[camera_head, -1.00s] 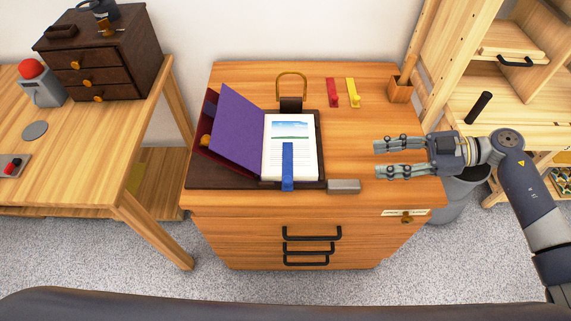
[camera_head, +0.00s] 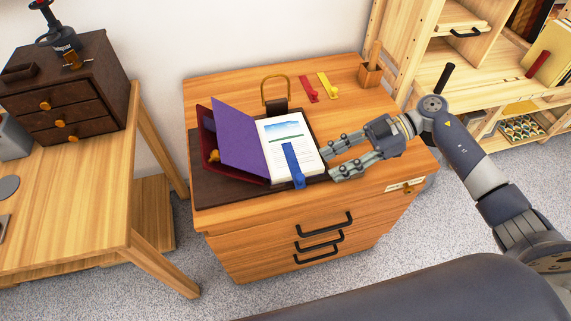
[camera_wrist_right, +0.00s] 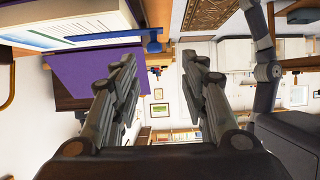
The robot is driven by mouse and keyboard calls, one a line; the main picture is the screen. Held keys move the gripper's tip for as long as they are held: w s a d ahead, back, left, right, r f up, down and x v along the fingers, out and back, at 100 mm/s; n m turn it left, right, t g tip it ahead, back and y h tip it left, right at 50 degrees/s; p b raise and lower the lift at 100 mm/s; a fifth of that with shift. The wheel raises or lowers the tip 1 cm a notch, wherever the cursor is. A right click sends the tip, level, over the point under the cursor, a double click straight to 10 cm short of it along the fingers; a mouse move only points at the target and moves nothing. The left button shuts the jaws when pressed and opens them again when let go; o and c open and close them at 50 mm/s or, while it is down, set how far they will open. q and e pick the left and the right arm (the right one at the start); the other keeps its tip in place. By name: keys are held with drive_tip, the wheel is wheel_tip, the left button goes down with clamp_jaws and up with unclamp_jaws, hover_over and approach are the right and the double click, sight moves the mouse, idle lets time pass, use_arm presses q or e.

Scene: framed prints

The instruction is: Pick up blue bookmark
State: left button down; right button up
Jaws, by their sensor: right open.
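The blue bookmark (camera_head: 293,166) lies on the open page of a book (camera_head: 279,142) on the wooden cabinet top. Its lower end reaches past the page's near edge. In the right wrist view the bookmark's end (camera_wrist_right: 153,40) sticks out beyond the book at the upper middle. My right gripper (camera_head: 331,162) is open and empty, just right of the book, with its fingers pointing left toward the bookmark. In the wrist view its two fingers (camera_wrist_right: 158,62) are apart with nothing between them. My left gripper is not in view.
The book's purple cover (camera_head: 240,137) stands tilted open at left. A red bookmark (camera_head: 309,89) and a yellow bookmark (camera_head: 328,85) lie behind the book. A small wooden holder (camera_head: 370,75) stands at the cabinet's back right. A wooden table (camera_head: 90,205) is at left.

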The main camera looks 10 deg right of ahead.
sight(301, 176)
drive_tip(key=x, duration=0.5)
drive_tip(key=p+x, duration=0.1)
drive_tip(key=x, duration=0.2)
drive_tip(key=shift+w+a+f, duration=0.1)
drive_tip(key=shift+w+f, duration=0.1)
drive_tip(key=shift+w, duration=0.15)
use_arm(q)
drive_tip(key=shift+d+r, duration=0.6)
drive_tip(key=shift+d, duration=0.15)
use_arm(e)
drive_tip(key=shift+c, duration=0.6)
clamp_jaws()
